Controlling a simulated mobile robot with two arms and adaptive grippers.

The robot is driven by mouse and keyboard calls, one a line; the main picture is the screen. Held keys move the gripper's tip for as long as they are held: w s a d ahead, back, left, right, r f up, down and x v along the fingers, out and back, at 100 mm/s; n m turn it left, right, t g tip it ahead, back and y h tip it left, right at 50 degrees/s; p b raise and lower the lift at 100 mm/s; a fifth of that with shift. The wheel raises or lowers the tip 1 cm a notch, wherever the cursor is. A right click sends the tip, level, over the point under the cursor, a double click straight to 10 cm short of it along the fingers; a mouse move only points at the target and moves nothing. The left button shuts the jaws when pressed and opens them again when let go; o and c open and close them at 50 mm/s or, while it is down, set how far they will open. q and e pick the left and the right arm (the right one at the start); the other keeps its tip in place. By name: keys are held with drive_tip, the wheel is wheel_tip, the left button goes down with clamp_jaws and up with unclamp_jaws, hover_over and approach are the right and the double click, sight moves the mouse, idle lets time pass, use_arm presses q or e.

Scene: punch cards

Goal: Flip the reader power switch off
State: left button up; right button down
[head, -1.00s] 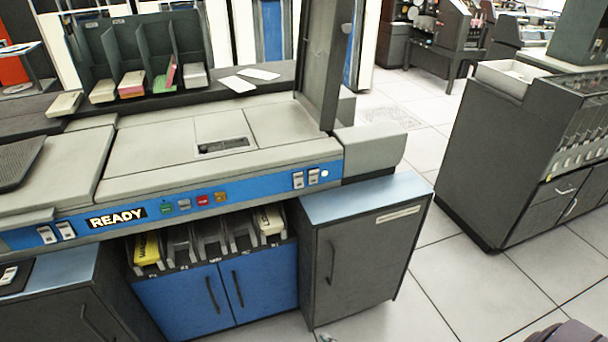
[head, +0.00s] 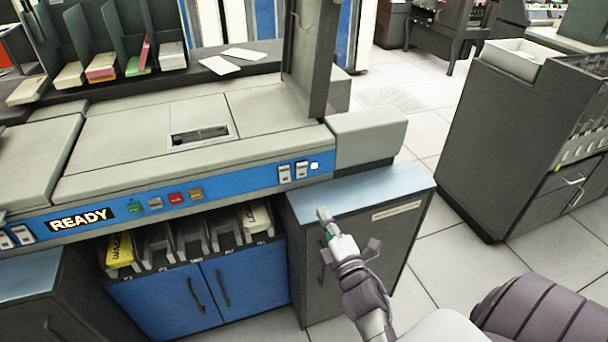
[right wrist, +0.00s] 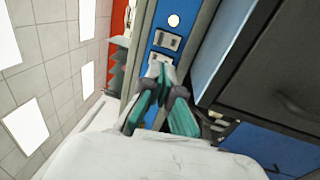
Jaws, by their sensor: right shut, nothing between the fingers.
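The reader's blue front panel (head: 235,183) has a pair of white rocker switches (head: 293,171) at its right end, beside a small lit white lamp (head: 314,166). The switches also show in the right wrist view (right wrist: 166,41), just beyond the fingertips. Which rocker is the power switch cannot be read. A READY sign (head: 81,219) is lit at the panel's left. My right gripper (head: 323,213) is shut and empty, below and right of the switches, in front of the cabinet and apart from the panel. My left gripper is not in view.
A dark cabinet with a light blue top (head: 385,184) stands below the panel's right end. Coloured buttons (head: 176,198) sit mid-panel. Card stackers (head: 185,240) hang underneath. Another dark cabinet (head: 500,150) stands right, with open floor between.

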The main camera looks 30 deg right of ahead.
sight(302, 168)
drive_tip(key=p+x, duration=0.1)
drive_tip(key=x, duration=1.3)
drive_tip(key=shift+w+r+p, duration=0.15)
drive_tip(key=shift+r+p, duration=0.25)
drive_tip(key=shift+p, duration=0.65)
drive_tip(key=shift+f, duration=0.3)
